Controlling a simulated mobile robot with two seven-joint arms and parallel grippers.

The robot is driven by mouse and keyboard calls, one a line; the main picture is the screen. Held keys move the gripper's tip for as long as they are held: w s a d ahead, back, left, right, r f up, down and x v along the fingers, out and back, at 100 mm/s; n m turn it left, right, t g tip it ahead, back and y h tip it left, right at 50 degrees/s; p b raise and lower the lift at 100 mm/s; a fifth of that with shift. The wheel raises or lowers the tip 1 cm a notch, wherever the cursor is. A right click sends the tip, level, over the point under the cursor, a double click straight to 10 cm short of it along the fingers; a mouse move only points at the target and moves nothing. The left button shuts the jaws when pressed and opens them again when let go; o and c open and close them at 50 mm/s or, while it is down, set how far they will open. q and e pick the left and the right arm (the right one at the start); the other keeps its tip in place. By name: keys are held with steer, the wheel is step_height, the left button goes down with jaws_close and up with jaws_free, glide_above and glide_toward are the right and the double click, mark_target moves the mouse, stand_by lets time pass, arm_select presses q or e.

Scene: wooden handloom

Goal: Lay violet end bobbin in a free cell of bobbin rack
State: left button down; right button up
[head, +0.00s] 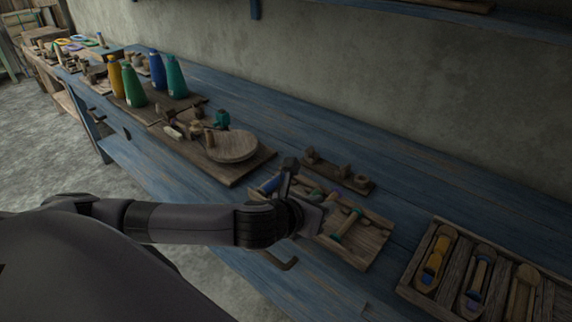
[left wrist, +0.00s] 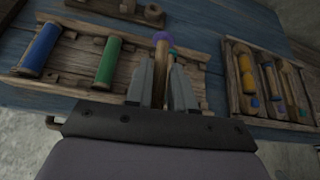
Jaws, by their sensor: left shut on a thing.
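The violet end bobbin (left wrist: 161,42) stands out between the fingers of my left gripper (left wrist: 161,82) in the left wrist view, its violet end pointing away from me. The left gripper (head: 312,196) is shut on it. The bobbin rack (head: 376,250) lies under the gripper in the head view, and also shows in the left wrist view (left wrist: 76,58). A blue bobbin (left wrist: 40,50) and a green bobbin (left wrist: 108,60) lie in its cells. The held bobbin is over the rack, right of the green one in the left wrist view. I cannot tell whether it touches the rack.
A tray of shuttles (head: 410,270) stands right of the rack. A narrow wooden stand (head: 340,178) with pegs is behind it. A winder board (head: 222,170) with a round disc is to the left, with several thread cones (head: 157,72) beyond.

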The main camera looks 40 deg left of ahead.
arm_select(q)
steer(key=shift+n+h, duration=0.6)
steer(key=w+a+p, duration=0.1)
steer(key=w+a, duration=0.1)
steer(key=a, duration=0.2)
steer(key=w+a+p, duration=0.1)
steer(key=w+a, duration=0.1)
steer(key=a, duration=0.2)
steer(key=w+a+f+p, duration=0.1)
steer(key=w+a, duration=0.1)
steer(key=a, duration=0.2)
steer(key=shift+a, duration=0.4)
steer(key=shift+f, duration=0.85)
step_height(320, 180, down, 3)
steer(key=shift+f, duration=0.1)
steer(key=shift+f+b, duration=1.05)
steer(key=shift+f, duration=0.05)
arm_select(e)
steer(key=shift+r, duration=0.95)
arm_select(q)
steer(key=c, duration=0.9)
jaws_free()
steer(key=shift+a, duration=0.1)
arm_select(e)
steer(key=shift+d, duration=0.15)
